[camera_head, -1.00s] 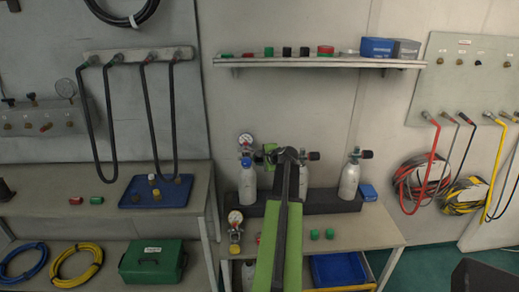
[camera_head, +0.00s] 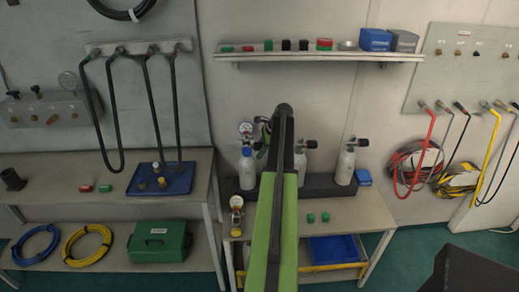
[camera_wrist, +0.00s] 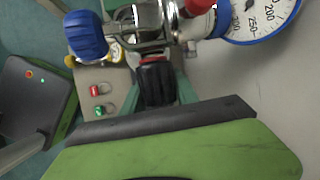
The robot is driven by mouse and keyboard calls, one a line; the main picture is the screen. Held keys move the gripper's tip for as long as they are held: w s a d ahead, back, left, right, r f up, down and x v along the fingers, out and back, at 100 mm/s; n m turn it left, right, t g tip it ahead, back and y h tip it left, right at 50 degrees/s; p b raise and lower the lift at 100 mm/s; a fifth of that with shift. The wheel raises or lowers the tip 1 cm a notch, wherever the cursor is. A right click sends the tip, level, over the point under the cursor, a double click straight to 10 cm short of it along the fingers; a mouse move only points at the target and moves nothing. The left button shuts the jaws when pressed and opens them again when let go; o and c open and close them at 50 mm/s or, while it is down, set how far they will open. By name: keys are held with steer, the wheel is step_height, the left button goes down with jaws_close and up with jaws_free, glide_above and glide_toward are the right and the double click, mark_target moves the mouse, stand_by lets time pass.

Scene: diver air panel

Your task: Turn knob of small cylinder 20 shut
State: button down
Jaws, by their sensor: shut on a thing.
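In the head view, small grey cylinders stand in a row: one at left (camera_head: 248,170) with a gauge, one in the middle (camera_head: 301,163) partly behind my arm, and one at right (camera_head: 345,167) with a black valve knob (camera_head: 363,142). I cannot read which is number 20. In the wrist view, a black knob (camera_wrist: 155,84) with a red band sits on a metal valve (camera_wrist: 150,22). My gripper (camera_wrist: 158,92) is shut on this black knob, with teal fingers on both sides. In the head view my arm mostly hides the gripper.
In the wrist view, a blue knob (camera_wrist: 86,34) and a pressure gauge (camera_wrist: 262,18) flank the valve closely. A shelf (camera_head: 320,57) with caps and boxes runs above the cylinders.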

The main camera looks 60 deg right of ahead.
steer(key=shift+s+g, duration=0.15)
steer(key=shift+g, duration=0.15)
steer(key=shift+y, duration=0.3)
steer(key=c, duration=0.9)
jaws_free()
steer(key=shift+c, duration=0.2)
steer(key=shift+r+p, duration=0.35)
steer(key=shift+p, duration=0.15)
steer(key=p+v, duration=1.5)
steer(key=v, duration=0.1)
steer(key=shift+s+r, duration=0.25)
steer(key=shift+s, duration=0.05)
